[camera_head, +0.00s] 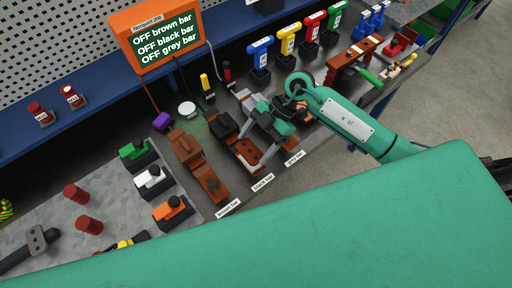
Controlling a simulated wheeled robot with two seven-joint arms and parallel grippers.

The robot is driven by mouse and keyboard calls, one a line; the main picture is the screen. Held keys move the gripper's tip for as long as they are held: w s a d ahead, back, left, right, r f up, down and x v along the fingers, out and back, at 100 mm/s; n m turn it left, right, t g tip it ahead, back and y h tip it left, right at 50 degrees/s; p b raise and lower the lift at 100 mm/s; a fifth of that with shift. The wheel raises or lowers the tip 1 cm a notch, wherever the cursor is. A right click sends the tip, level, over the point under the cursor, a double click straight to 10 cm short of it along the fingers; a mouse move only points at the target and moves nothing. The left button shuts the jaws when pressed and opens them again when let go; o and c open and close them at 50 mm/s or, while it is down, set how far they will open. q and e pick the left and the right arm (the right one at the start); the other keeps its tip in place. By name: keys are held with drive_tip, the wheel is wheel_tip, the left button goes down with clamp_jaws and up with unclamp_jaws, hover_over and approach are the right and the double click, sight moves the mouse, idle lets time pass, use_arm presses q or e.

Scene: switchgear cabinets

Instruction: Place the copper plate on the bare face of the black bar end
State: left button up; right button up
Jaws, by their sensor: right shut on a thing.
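The black bar (223,127) lies on the bench between the brown bar (188,150) and the grey bar. Its near end (246,153) is copper-coloured and shows beside my right gripper. My right gripper (264,145) comes in from the right on a teal arm, with grey fingers close to that end. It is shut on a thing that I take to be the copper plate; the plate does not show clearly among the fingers. I cannot tell whether it touches the bar end. My left gripper is not in view.
An orange display (155,38) reads OFF for the brown, black and grey bars. Blue, yellow, red and green handled tools (287,42) stand at the back. Green, white and orange blocks (152,181) stand left of the bars. A teal surface fills the lower foreground.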

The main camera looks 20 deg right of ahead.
sight(256, 152)
wheel_tip(256, 152, down, 4)
drive_tip(key=shift+r+p, duration=0.1)
drive_tip(key=shift+p, duration=0.4)
drive_tip(key=shift+f, duration=0.5)
drive_tip(key=shift+f, duration=0.1)
drive_tip(key=o, duration=1.2)
drive_tip(key=shift+o, duration=0.2)
